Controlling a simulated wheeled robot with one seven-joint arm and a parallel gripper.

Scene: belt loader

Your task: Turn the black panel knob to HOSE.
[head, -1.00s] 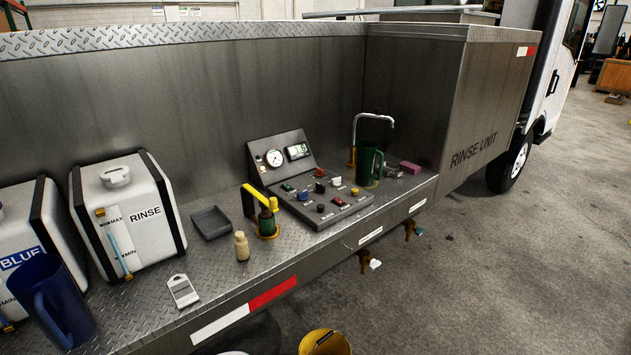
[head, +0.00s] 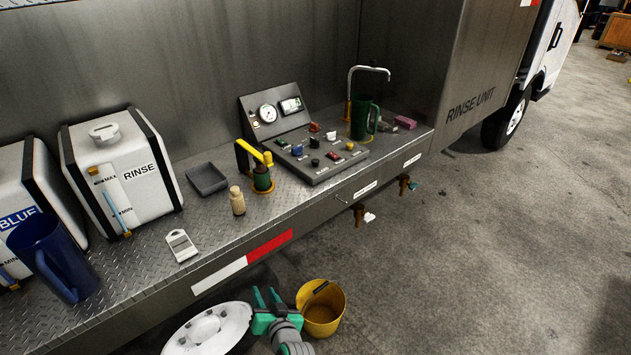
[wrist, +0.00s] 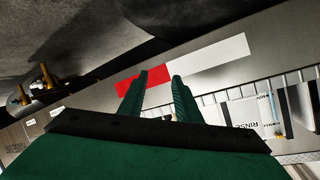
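The sloped-back control panel (head: 322,170) stands on the truck's metal deck, with several small coloured knobs or buttons on its lower face. Two dark ones show: one in the front row (head: 315,162) and one behind it (head: 314,142). Their pointers and the panel lettering are too small to read, so I cannot tell where the black knob points. My gripper (head: 266,296) is low in front of the deck, beside the wheel and well below the panel. In the wrist view my gripper (wrist: 160,76) has its two green fingers apart, with nothing between them.
A yellow bucket (head: 322,308) stands on the floor right of my gripper. Near the panel are a yellow-handled pump (head: 262,178), a small bottle (head: 237,201), a green mug (head: 365,118) and a tap (head: 351,90). The RINSE tank (head: 125,172) and blue jug (head: 55,262) are left.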

